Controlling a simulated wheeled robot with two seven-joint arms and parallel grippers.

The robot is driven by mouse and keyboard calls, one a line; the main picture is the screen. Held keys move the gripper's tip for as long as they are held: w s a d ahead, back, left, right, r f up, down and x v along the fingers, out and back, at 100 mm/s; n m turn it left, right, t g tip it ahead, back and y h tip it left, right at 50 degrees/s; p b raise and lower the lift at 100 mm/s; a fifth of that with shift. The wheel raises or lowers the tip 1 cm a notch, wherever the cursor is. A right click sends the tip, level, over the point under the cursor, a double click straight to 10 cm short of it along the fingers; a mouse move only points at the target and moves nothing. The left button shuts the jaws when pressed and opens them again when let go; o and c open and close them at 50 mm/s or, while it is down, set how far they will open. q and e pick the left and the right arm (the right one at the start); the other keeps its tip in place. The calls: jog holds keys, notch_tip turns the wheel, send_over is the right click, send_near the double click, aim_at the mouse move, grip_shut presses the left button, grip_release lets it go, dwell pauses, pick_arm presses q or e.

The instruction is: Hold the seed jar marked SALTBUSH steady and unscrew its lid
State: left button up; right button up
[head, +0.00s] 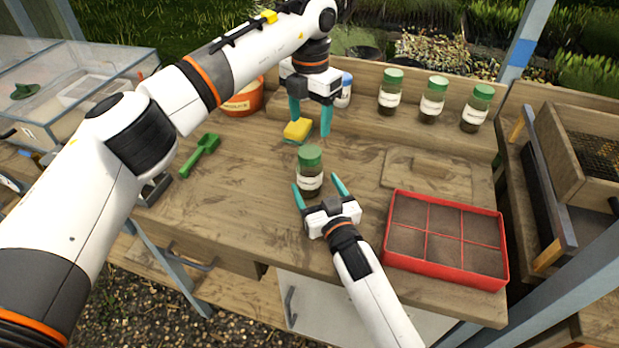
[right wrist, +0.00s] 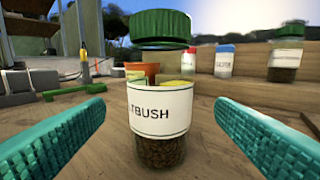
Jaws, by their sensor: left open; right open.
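The SALTBUSH jar (head: 309,181) stands upright on the bench, clear glass with dark seed, a white label and a green lid (head: 310,155). In the right wrist view the jar's label (right wrist: 160,112) shows "TBUSH", and the lid (right wrist: 161,27) sits at its top; I cannot tell how tightly. My right gripper (head: 317,184) is open, low at the jar's near side, with its fingers to either side and apart from the glass.
A yellow sponge (head: 298,130) lies near my left fingertips. Several similar green-lidded jars (head: 432,103) stand on the back ledge with a blue-capped bottle (head: 343,92). A red divided tray (head: 392,262) is to the right, a green trowel (head: 201,153) to the left. An orange pot (head: 243,104) stands behind.

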pick_arm(q)
jog(key=shift+w+a+f, duration=0.1)
jog(key=shift+w+f, duration=0.05)
jog(key=shift+w, duration=0.05)
pick_arm(e)
jog(key=x, duration=0.6)
jog(key=shift+f, duration=0.1)
pick_arm(q)
jog(key=shift+s, duration=0.1)
pick_arm(e)
jog(key=shift+w+a, duration=0.15)
jog(key=shift+w, duration=0.25)
